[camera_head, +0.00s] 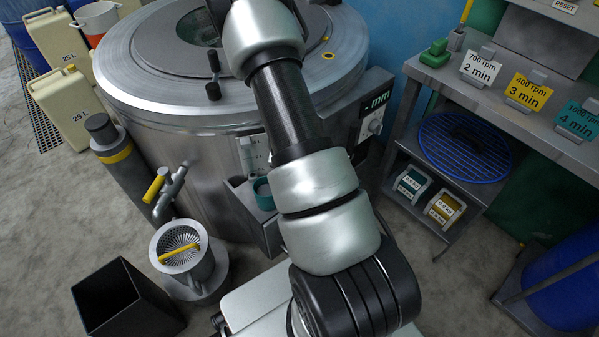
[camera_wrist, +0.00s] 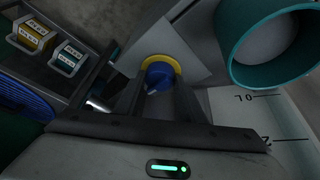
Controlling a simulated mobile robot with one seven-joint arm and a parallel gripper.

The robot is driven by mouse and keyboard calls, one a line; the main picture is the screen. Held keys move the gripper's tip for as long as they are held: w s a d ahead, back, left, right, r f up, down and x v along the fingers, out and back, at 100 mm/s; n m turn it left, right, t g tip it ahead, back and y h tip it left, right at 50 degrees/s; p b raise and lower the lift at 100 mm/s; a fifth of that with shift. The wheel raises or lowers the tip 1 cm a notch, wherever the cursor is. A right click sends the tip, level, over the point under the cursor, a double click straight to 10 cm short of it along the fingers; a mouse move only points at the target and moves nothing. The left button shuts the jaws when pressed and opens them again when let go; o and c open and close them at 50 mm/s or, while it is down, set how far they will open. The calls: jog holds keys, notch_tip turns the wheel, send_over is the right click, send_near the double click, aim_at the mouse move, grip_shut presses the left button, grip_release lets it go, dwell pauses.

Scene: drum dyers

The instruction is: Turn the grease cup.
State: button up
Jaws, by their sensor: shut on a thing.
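The grease cup (camera_wrist: 158,74) shows in the wrist view as a blue round knob with a yellow ring behind it, on a grey surface. My gripper (camera_wrist: 159,88) reaches it with two dark fingers, one on each side, and is shut on the blue knob. The fingers hide parts of its sides. In the head view my own arm hides the gripper and the grease cup.
A teal cup (camera_wrist: 238,74) is close on the right in the wrist view, beside a white scale with marks (camera_wrist: 262,118). The large steel drum machine (camera_head: 195,150) stands in front of me. A shelf bench (camera_head: 425,72) is at right, a black bin (camera_head: 125,300) at lower left.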

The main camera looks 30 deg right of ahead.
jog(key=o, duration=1)
jog(key=shift+o, duration=0.2)
jog(key=shift+r, duration=0.1)
jog(key=p+v, duration=0.5)
jog(key=v, duration=1.2)
jog(key=shift+r+p, duration=0.15)
jog(key=shift+p, duration=0.2)
